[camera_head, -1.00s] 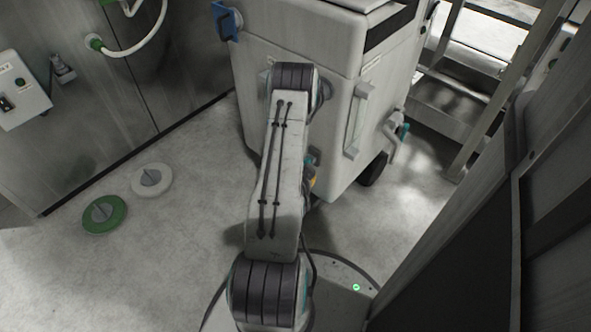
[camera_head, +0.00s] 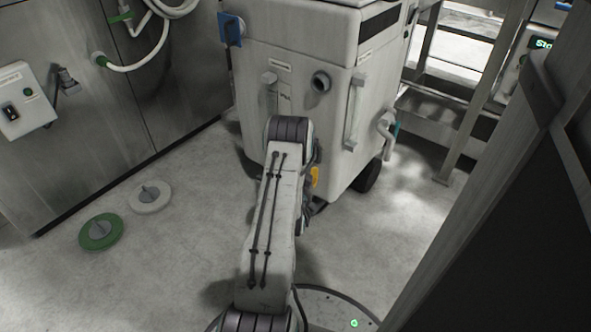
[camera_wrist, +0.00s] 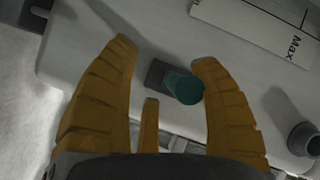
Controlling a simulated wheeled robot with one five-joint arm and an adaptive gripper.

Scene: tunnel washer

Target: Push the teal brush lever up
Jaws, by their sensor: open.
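The teal lever (camera_wrist: 186,85) shows in the wrist view as a round teal knob on a dark rectangular base on the pale machine body. My gripper (camera_wrist: 165,55) is open, with its ribbed yellow fingers on either side of the knob. The knob is close to the right finger and nothing is clearly held. In the head view, part of a yellow finger (camera_head: 315,177) shows beside my arm, in front of the pale wheeled machine (camera_head: 340,140). My arm hides this lever there.
A white "Max" label (camera_wrist: 262,28) and a dark round port (camera_wrist: 304,140) are near the lever. A grey post and dark panel (camera_head: 500,220) stand close on the right. Green (camera_head: 100,232) and white (camera_head: 150,197) discs lie on the floor at left. Floor between is clear.

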